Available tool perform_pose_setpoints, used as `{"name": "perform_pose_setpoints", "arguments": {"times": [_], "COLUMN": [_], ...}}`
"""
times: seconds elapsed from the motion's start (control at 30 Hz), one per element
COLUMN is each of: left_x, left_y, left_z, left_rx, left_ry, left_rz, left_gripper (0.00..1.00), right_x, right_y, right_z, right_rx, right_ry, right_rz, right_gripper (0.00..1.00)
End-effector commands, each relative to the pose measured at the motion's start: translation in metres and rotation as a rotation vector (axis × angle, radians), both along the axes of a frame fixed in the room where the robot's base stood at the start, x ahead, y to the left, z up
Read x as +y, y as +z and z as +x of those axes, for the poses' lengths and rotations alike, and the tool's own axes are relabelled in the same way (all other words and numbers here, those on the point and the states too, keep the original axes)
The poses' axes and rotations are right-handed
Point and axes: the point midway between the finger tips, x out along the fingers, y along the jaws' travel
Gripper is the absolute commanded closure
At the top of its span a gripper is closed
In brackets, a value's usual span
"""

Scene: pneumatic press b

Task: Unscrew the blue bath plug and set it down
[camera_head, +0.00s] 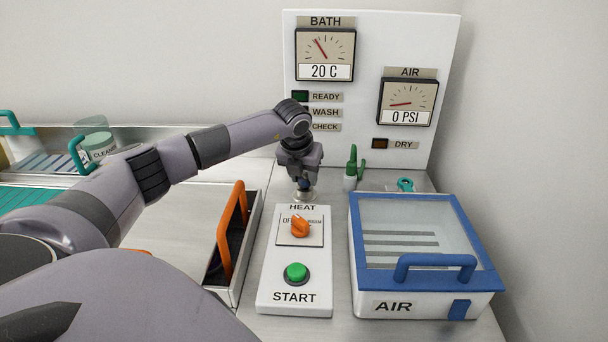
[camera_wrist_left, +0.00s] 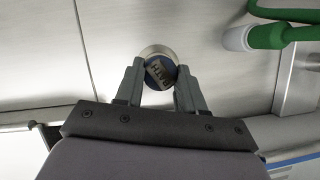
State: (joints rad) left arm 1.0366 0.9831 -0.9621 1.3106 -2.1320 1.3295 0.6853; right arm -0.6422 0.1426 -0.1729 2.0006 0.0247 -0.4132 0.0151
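The blue bath plug (camera_wrist_left: 159,72) sits in a round metal fitting (camera_wrist_left: 150,52) on the steel surface, its lettered top facing the camera. In the head view the plug (camera_head: 305,184) is mostly hidden below my left gripper (camera_head: 304,179), which points straight down over it. In the left wrist view the fingers of my left gripper (camera_wrist_left: 160,78) stand on either side of the plug and look pressed against its sides. The underside of the plug and its thread are hidden. My right gripper is not in view.
The HEAT and START panel (camera_head: 265,290) stands in front of the plug. A blue-framed AIR box (camera_head: 484,280) is at the right, an orange-handled tray (camera_head: 233,294) at the left. A green-handled white piece (camera_head: 350,183) and a teal ring (camera_head: 405,185) are right of the plug.

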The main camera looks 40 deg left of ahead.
Motion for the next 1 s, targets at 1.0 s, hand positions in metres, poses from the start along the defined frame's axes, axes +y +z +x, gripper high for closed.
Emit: {"name": "perform_pose_setpoints", "arguments": {"times": [1.0], "left_x": [-0.003], "left_y": [0.011], "left_z": [0.003], "left_rx": [-0.001], "left_ry": [0.531], "left_rz": [-0.001], "left_gripper": [0.79], "right_x": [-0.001], "right_y": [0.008], "right_z": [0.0], "right_rx": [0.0], "right_ry": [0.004], "right_rz": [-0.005], "right_gripper": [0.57]}}
